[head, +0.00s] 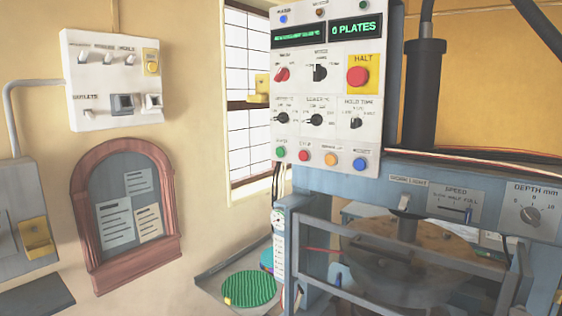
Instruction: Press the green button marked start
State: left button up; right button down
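A white control panel (325,85) stands in the middle of the head view, above the blue press (480,205). A small round green button (281,152) sits at the left end of its bottom row. The label above it is too small to read surely. A red button (303,155), an orange button (330,158) and a blue button (359,163) follow to its right. The panel's display (353,29) reads "0 PLATES". Neither of my grippers is in view, and nothing covers the green button.
A large red HALT button (358,76) on a yellow plate and several knobs sit above the button row. A barred guard (400,260) fronts the press. A green ribbed disc (249,289) lies on a tray left of it. A switch box (117,80) hangs on the left wall.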

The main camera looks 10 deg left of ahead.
aim_at(281, 152)
jog(key=i+j+z, duration=0.2)
jog(key=j+z, duration=0.15)
jog(key=i+j+z, duration=0.1)
jog(key=j+z, duration=0.25)
jog(key=j, duration=0.2)
jog(key=i+j+z, duration=0.1)
jog(key=j+z, duration=0.3)
jog(key=j, duration=0.1)
